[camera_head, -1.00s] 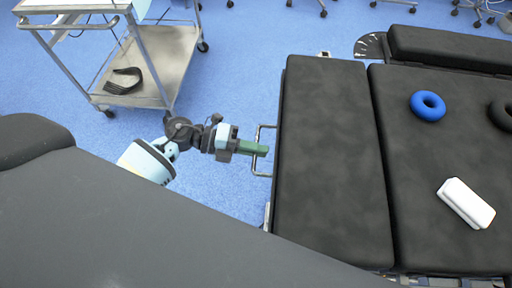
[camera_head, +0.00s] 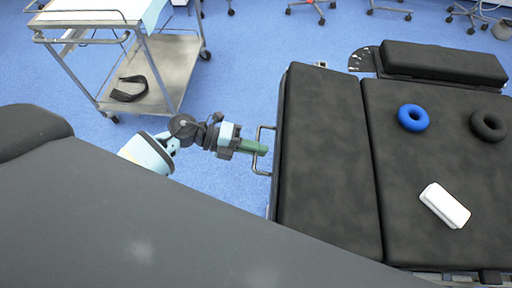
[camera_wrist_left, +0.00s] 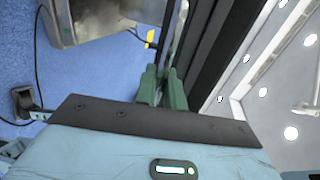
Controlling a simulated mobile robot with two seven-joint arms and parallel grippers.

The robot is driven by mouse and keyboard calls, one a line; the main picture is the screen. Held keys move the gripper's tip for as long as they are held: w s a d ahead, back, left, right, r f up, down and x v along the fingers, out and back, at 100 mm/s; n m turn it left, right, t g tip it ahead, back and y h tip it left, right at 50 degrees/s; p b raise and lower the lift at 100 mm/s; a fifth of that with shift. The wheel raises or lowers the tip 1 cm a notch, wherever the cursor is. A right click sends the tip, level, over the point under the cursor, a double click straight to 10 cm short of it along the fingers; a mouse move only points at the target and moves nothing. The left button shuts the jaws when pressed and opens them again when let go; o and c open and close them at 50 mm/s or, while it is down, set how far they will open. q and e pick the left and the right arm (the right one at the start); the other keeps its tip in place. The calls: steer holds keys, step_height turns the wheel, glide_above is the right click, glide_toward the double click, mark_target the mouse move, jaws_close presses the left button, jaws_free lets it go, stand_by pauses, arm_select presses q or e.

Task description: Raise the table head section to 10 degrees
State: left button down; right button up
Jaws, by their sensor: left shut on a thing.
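The table head section (camera_head: 325,160) is a black padded panel at the left end of the operating table. A metal bar handle (camera_head: 257,150) sticks out from its left edge. My left gripper (camera_head: 264,149) comes in from the left, its green fingers shut on the handle. In the left wrist view the green fingers (camera_wrist_left: 163,88) are close together beside the dark table edge, with a metal bar running up from them. The head section's tilt angle cannot be read from these views. My right gripper is not in view.
The main table section (camera_head: 430,190) carries a blue ring (camera_head: 413,118), a black ring (camera_head: 489,125) and a white block (camera_head: 444,205). A metal cart (camera_head: 165,75) with a black curved item (camera_head: 130,89) stands at the upper left. Blue floor (camera_head: 245,75) lies between cart and table.

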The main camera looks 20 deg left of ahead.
arm_select(q)
steer(key=c, duration=1.6)
jaws_free()
steer(key=shift+c, duration=0.2)
steer(key=v, duration=0.7)
steer(key=shift+a+b, duration=0.3)
steer(key=shift+a, duration=0.1)
steer(key=shift+s+r, duration=0.1)
